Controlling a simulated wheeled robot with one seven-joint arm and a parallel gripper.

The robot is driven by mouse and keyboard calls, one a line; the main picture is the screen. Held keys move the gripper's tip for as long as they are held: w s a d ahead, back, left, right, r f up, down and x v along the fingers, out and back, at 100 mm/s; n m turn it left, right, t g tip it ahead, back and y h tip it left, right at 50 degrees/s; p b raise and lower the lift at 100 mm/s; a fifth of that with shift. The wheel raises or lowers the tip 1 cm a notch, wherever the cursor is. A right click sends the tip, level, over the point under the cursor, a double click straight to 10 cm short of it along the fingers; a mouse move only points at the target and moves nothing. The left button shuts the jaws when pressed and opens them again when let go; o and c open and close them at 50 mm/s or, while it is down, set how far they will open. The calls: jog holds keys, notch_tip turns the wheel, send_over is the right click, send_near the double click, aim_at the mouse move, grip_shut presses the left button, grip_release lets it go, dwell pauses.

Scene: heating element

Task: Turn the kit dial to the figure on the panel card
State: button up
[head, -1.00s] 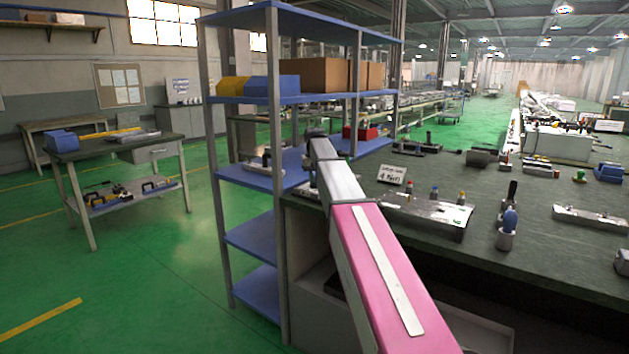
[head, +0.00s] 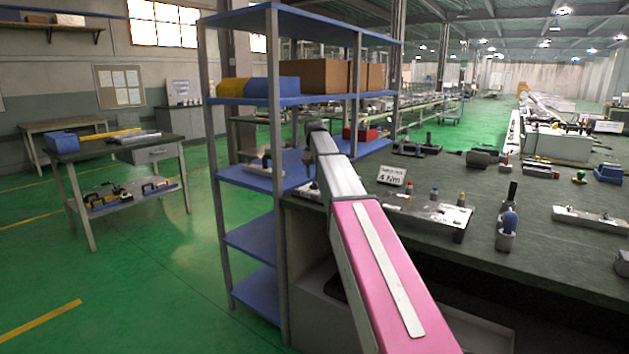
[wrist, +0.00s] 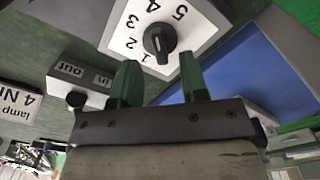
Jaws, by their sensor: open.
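In the wrist view, the kit dial is a black knob (wrist: 160,41) on a white face (wrist: 190,38) marked 1 to 5. I cannot tell for sure which figure the knob's pale mark points to. My gripper (wrist: 159,62) is open, its two green fingers just below the knob in the picture, one towards each side; nothing is between them. The panel card (head: 391,176) stands on the bench in the head view and reads 4 Nm. Part of it shows upside down in the wrist view (wrist: 20,107). My arm hides the dial in the head view.
A block labelled in and out (wrist: 80,82) lies left of the fingers in the wrist view. A blue shelf rack (head: 280,185) stands left of my arm. A metal plate with small coloured knobs (head: 430,212) sits on the bench to the right.

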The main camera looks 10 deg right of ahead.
aim_at(315, 182)
notch_tip(315, 182, up, 8)
jog(key=shift+f, duration=0.15)
dwell(0.4)
